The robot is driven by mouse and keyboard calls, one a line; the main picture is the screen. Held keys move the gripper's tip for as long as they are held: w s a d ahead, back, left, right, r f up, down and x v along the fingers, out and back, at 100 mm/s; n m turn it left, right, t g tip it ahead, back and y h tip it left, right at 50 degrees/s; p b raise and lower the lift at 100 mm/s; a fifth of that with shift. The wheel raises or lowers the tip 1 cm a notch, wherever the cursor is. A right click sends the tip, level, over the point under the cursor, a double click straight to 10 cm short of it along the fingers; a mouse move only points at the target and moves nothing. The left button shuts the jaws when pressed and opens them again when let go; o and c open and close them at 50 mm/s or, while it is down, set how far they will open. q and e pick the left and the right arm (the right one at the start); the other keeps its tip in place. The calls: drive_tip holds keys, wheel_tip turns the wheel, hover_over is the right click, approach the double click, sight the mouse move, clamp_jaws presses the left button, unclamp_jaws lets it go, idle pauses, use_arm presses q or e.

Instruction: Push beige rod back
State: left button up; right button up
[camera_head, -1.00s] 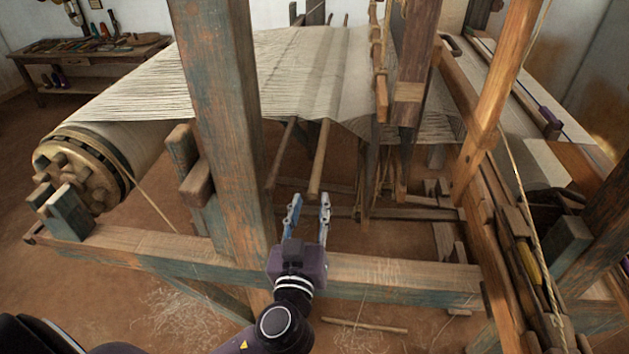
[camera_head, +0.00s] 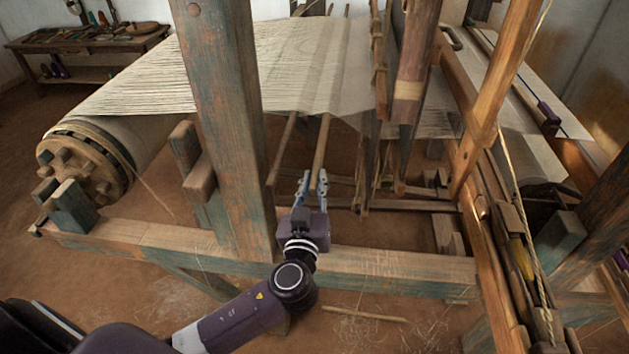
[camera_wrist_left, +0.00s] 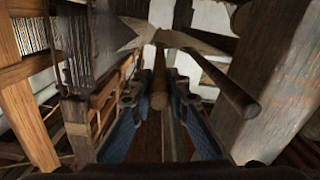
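The beige rod (camera_head: 321,143) is a long round wooden rod running back under the cloth. Its near end faces my left gripper (camera_head: 313,178) in the head view. In the left wrist view the round end of the beige rod (camera_wrist_left: 159,97) sits between the two blue fingers of my left gripper (camera_wrist_left: 153,100). The fingers are apart, with a gap visible beside the rod; I cannot tell whether either one touches it. My right gripper is not in view.
A second rod (camera_head: 283,145) runs beside the beige one. A thick upright post (camera_head: 224,120) stands left of my gripper, and a long lower beam (camera_head: 400,268) crosses beneath it. Cloth (camera_head: 300,70) stretches above. A loose stick (camera_head: 362,314) lies on the floor.

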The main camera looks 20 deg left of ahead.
use_arm(q)
clamp_jaws()
drive_tip(key=shift+s+a+f+b, duration=0.1)
drive_tip(key=shift+a+f+b, duration=0.15)
drive_tip(key=shift+a+b, duration=0.2)
drive_tip(key=a, duration=0.1)
drive_tip(key=a+b, duration=0.1)
drive_tip(key=s+a+b, duration=0.1)
drive_tip(key=shift+a+r, duration=0.25)
drive_tip(key=shift+a, duration=0.15)
